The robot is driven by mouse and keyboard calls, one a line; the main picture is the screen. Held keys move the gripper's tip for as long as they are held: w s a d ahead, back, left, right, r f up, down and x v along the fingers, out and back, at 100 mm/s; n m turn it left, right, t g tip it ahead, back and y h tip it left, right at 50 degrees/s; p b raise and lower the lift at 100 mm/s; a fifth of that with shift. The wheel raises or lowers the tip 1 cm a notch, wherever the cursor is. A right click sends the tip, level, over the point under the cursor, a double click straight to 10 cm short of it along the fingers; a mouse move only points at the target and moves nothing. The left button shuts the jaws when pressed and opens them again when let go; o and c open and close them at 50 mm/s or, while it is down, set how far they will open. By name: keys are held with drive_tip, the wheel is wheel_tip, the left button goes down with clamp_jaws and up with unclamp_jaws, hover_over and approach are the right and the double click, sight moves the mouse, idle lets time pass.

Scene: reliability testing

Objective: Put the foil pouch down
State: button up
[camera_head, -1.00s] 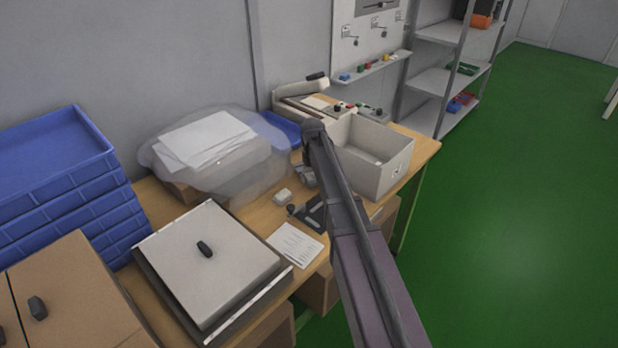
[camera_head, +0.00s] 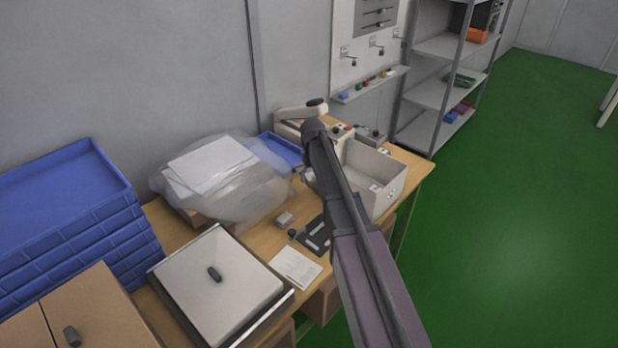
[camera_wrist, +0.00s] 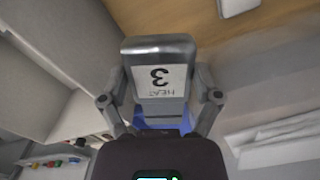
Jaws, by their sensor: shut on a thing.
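The foil pouch (camera_wrist: 160,48) is silver-grey with a white label reading "HEAT 3", upside down in the wrist view. My gripper (camera_wrist: 160,92) is shut on it, with one finger on each side. The pouch appears above the wooden bench (camera_wrist: 265,45), apart from it as far as I can tell. In the head view my arm hides the pouch and most of my gripper.
The bench holds a pale open box (camera_head: 388,190), a heat sealer (camera_head: 290,115), a clear bag with white sheets (camera_head: 210,168), a lidded grey box (camera_head: 220,285), a paper (camera_head: 296,268) and stacked blue trays (camera_head: 65,190). Bare wood shows between them (camera_head: 262,238).

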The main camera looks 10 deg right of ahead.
drive_tip(key=shift+r+p, duration=2)
drive_tip(key=shift+r, duration=0.4)
drive_tip(key=shift+d, duration=0.1)
